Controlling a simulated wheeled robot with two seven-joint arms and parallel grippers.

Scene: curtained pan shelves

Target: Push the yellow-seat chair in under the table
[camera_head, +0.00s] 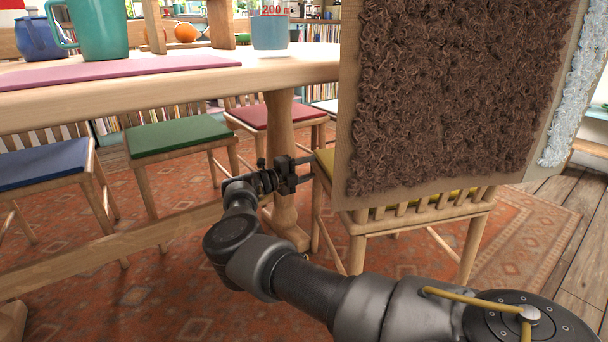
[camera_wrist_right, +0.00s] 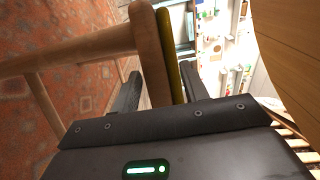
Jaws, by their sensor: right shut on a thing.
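The yellow-seat chair (camera_head: 357,245) stands on the rug at the right of the head view. Only strips of its yellow seat (camera_head: 326,160) show; a brown shaggy panel (camera_head: 450,90) hides most of it. The wooden table (camera_head: 180,92) is at the left and back; the panel hides where its edge meets the chair. My right gripper (camera_head: 303,172) is at the chair's left side. In the right wrist view its fingers (camera_wrist_right: 160,88) are closed around the chair's wooden seat frame (camera_wrist_right: 148,45) and the yellow seat edge (camera_wrist_right: 172,50). My left gripper is out of view.
Blue-seat (camera_head: 45,165), green-seat (camera_head: 178,136) and red-seat (camera_head: 270,116) chairs stand along the table. A table leg (camera_head: 284,205) rises just behind my right gripper. Mugs (camera_head: 98,28) stand on top. Wooden floor (camera_head: 582,195) is open at the right.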

